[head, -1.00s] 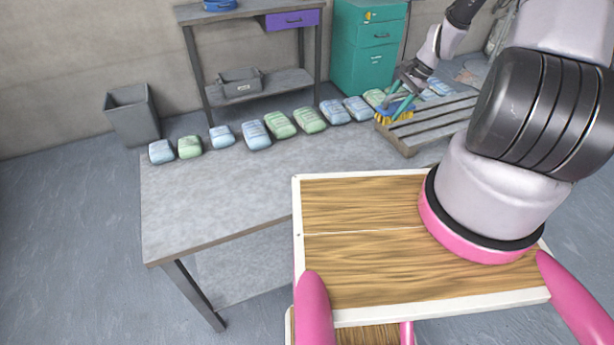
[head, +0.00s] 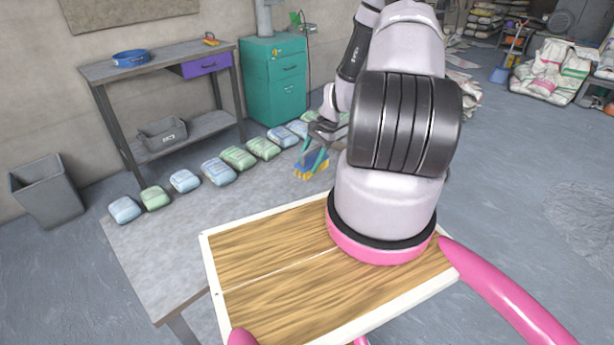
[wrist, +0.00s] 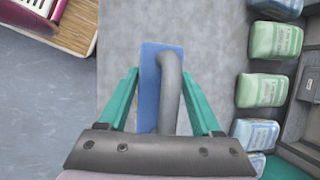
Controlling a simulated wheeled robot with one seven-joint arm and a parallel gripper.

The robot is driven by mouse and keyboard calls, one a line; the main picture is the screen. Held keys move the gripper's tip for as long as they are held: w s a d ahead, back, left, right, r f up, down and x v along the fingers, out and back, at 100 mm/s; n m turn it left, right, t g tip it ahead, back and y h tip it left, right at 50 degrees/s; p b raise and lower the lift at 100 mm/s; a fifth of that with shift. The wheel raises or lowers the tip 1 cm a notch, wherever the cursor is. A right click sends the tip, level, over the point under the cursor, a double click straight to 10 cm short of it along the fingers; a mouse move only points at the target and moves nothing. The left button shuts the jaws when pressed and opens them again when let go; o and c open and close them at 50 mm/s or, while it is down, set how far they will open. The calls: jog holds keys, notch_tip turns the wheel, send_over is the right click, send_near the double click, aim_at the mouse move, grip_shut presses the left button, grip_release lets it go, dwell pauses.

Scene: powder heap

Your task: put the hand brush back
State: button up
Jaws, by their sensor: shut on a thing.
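The hand brush (head: 312,167) has a blue body and yellow bristles. In the head view it hangs from my gripper (head: 318,150), bristles down, above or near the far part of the grey table. In the wrist view the blue body (wrist: 149,88) and its thick grey handle (wrist: 171,85) lie between the teal fingers of my gripper (wrist: 160,74). The gripper is shut on the brush. My arm hides part of the table behind it; the gap under the bristles is hard to judge.
Several blue and green bags (head: 221,171) line the table's (head: 180,235) far edge. Behind stand a workbench (head: 160,58) with a purple drawer and a small yellow-and-red item (head: 210,39), a teal cabinet (head: 275,85) and a grey bin (head: 48,190). Open floor (head: 510,190) lies right.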

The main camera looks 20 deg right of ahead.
jog(key=shift+f, duration=2.5)
jog(key=o, duration=1.5)
jog(key=shift+f, duration=0.1)
jog(key=shift+c, duration=0.2)
jog(key=v, duration=1.2)
jog(key=shift+r, duration=0.2)
